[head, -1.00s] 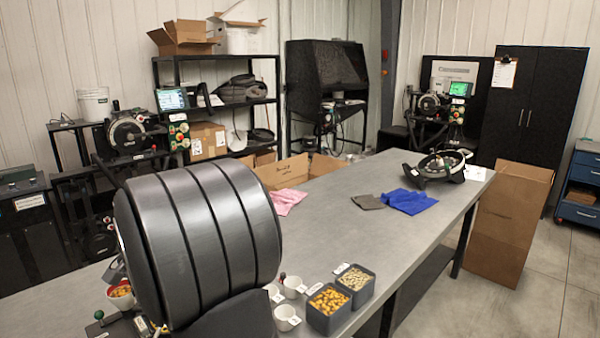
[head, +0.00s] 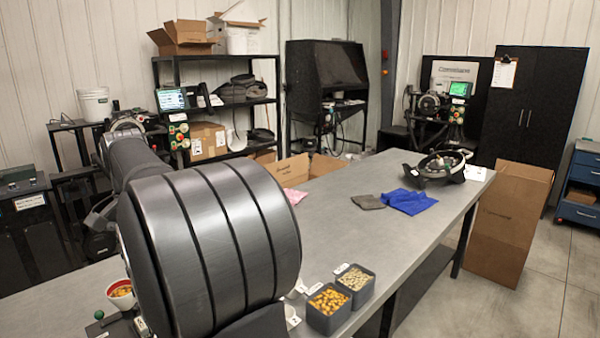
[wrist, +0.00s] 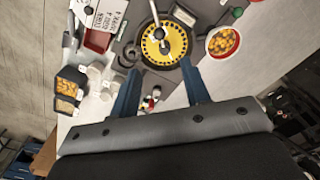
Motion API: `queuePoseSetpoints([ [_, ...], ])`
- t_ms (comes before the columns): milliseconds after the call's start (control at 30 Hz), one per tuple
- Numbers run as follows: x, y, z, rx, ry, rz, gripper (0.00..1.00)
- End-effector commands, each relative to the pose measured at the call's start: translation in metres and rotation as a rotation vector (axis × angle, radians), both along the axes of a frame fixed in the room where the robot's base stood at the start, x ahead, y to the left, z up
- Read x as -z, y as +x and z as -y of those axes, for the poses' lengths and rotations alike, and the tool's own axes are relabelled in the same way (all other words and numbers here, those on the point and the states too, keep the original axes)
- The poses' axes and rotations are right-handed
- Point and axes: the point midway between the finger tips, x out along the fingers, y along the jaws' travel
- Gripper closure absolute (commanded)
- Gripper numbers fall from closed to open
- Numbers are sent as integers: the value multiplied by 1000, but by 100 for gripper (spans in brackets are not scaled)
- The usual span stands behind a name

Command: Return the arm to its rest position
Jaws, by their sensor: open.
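In the wrist view my gripper (wrist: 160,68) is open, its two blue fingers apart with nothing held between them. Beyond the fingers, below the camera, is a dark seed meter with a yellow round disc (wrist: 178,44). My gripper is above the bench and appears clear of the things on it. In the head view my large dark arm links fill the lower left, and my gripper does not show there. They hide the seed meter and part of the bench.
A red-rimmed bowl of orange seeds (head: 120,291), an orange-seed bin (head: 328,303) and a pale-seed bin (head: 355,280) stand near my arm. White cups (wrist: 95,72) are beside the bins. A blue cloth (head: 408,201) and round device (head: 436,170) lie farther along; bare bench (head: 330,225) lies between.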

Motion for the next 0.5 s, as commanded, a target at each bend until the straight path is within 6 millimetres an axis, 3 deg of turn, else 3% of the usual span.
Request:
queuePoseSetpoints([
  [500, 105, 0, 1, 1, -3, -3, 57],
])
